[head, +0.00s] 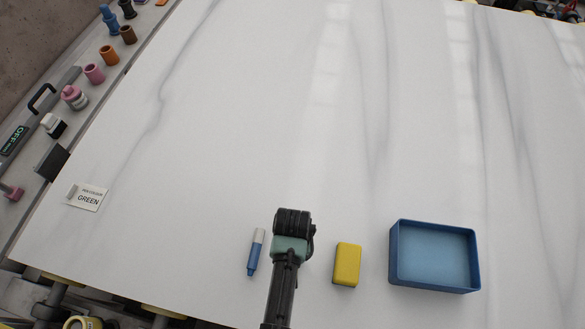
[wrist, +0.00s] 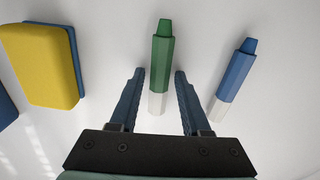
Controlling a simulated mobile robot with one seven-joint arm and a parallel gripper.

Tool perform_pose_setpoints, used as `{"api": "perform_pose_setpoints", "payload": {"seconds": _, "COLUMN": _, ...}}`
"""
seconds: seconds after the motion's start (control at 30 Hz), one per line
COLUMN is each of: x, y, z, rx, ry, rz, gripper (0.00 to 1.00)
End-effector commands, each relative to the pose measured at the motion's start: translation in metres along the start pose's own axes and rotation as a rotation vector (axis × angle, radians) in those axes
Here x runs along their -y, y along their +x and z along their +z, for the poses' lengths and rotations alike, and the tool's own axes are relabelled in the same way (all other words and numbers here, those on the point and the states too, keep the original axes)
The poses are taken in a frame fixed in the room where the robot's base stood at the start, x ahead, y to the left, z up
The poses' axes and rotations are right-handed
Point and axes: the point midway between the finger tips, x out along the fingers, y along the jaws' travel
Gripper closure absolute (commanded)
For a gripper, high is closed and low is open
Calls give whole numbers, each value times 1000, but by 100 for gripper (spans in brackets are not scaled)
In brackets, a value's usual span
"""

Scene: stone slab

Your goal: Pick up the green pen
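The green pen (wrist: 161,62) lies on the white slab in the wrist view, with a dark green tip at the top and a white end towards my gripper. My gripper (wrist: 160,74) is open, with one finger on each side of the pen. I see a gap between the pen and each finger; I cannot tell the height of the fingers above the slab. In the head view my arm (head: 288,250) hides the green pen.
A blue pen (head: 256,254) lies just left of my arm; it also shows in the wrist view (wrist: 235,78). A yellow and blue block (head: 347,265) and a blue tray (head: 396,260) stand right. A card reading GREEN (head: 89,198) lies far left. The slab's middle is clear.

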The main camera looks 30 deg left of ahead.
Motion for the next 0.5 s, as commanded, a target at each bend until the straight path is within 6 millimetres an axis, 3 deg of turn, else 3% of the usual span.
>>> {"api": "perform_pose_setpoints", "payload": {"seconds": 0.03, "x": 0, "y": 0, "z": 0, "rx": 0, "ry": 0, "rz": 0, "gripper": 64}}
{"api": "perform_pose_setpoints", "payload": {"seconds": 0.23, "x": 0, "y": 0, "z": 0, "rx": 0, "ry": 0, "rz": 0, "gripper": 100}}
{"api": "perform_pose_setpoints", "payload": {"seconds": 0.5, "x": 0, "y": 0, "z": 0, "rx": 0, "ry": 0, "rz": 0, "gripper": 100}}
